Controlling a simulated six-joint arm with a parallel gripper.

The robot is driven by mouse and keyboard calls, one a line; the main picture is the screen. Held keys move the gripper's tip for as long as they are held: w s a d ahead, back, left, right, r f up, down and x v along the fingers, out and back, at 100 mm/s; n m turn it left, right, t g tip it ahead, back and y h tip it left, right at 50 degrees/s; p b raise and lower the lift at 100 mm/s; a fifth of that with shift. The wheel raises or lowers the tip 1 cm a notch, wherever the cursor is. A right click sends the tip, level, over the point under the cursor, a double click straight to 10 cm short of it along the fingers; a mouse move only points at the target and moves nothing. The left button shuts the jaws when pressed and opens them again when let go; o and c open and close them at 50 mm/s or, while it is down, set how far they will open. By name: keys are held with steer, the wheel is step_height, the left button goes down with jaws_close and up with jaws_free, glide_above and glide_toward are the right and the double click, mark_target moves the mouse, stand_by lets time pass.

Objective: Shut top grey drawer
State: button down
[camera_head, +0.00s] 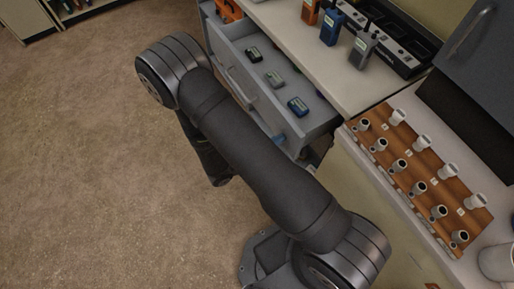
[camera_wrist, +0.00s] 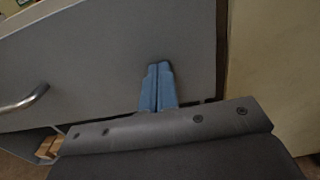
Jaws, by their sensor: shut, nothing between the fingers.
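The top grey drawer (camera_head: 222,58) stands pulled out below the white counter in the head view. In the head view my arm hides most of the gripper.
Radios (camera_head: 331,27) and a black charger (camera_head: 385,42) stand on the white counter (camera_head: 285,35) above the drawer. To the right, a wooden board (camera_head: 402,165) holds several white and dark cylindrical pieces. A cup (camera_head: 497,262) is at the lower right. Brown floor on the left is clear.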

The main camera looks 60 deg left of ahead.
steer(key=w, duration=1.6)
steer(key=shift+w, duration=0.85)
steer(key=shift+r, duration=0.1)
steer(key=shift+a, duration=0.1)
steer(key=s, duration=1.4)
steer(key=shift+s, duration=0.25)
steer(key=w, duration=1.3)
steer(key=shift+w, duration=0.4)
